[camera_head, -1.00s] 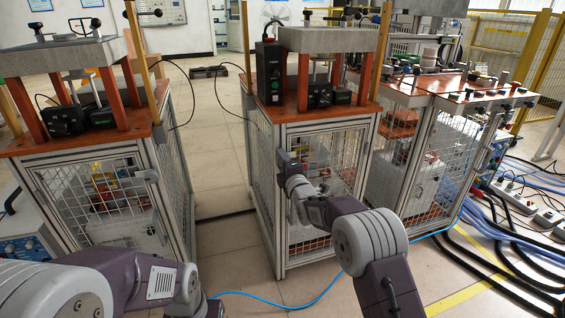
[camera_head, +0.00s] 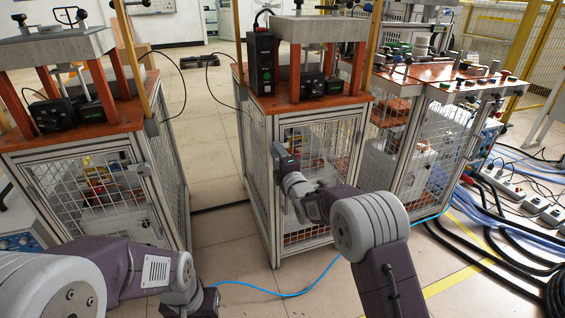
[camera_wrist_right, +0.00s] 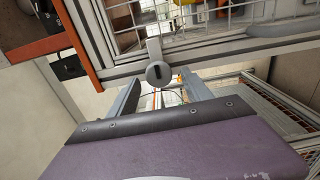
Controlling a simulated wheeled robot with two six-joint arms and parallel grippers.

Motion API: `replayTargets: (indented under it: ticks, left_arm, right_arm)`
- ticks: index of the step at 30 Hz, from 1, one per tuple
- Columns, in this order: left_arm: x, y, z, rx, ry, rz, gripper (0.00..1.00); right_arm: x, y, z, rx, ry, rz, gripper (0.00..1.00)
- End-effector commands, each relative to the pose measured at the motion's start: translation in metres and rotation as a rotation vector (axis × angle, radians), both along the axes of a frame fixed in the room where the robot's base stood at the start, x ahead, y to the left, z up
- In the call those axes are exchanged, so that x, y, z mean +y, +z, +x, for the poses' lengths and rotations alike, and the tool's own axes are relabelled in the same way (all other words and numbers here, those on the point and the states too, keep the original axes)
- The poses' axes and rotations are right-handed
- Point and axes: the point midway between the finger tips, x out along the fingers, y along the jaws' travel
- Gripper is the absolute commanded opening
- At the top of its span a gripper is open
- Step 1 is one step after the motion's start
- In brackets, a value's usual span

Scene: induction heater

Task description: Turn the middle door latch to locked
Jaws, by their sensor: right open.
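The middle cabinet's mesh door (camera_head: 322,150) stands at the centre of the head view. Its latch is hard to make out there, near my right gripper. In the right wrist view the latch (camera_wrist_right: 158,72) is a grey round knob with a dark slot, on the door frame, its lever pointing up in the picture. My right gripper (camera_head: 283,157) is at the upper left of that door. In the wrist view its two fingers (camera_wrist_right: 162,92) are apart, one on each side below the knob, with nothing held. My left gripper's dark body (camera_head: 204,302) shows at the bottom edge; its fingers are out of sight.
A similar left cabinet (camera_head: 100,185) has its own grey latch (camera_head: 138,168). A right cabinet (camera_head: 410,150) adjoins the middle one. A blue hose (camera_head: 290,294) and black cables (camera_head: 490,250) lie on the floor. There is open floor between the left and middle cabinets.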

Motion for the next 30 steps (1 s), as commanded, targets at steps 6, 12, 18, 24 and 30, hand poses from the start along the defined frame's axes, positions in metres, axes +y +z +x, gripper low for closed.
replayTargets:
  ticks: [6,12,18,24,30]
  left_arm:
    - [0.000,0.015,0.000,0.000,0.000,0.000,0.00]
    - [0.000,-0.003,0.000,0.000,0.000,0.000,0.00]
    - [0.000,-0.002,0.000,0.000,0.000,0.000,0.00]
    - [0.000,0.002,0.000,0.000,0.000,0.000,0.00]
    - [0.000,0.012,0.000,0.000,0.000,0.000,0.00]
  right_arm:
    - [-0.012,0.003,-0.038,0.003,0.000,-0.002,0.58]
    - [-0.019,-0.002,-0.056,0.001,-0.001,-0.001,0.58]
    - [-0.019,0.000,-0.057,0.001,0.000,0.000,0.58]
    - [-0.033,0.019,-0.054,-0.026,-0.025,0.006,0.58]
    - [-0.119,0.054,-0.095,0.127,-0.182,0.101,0.58]
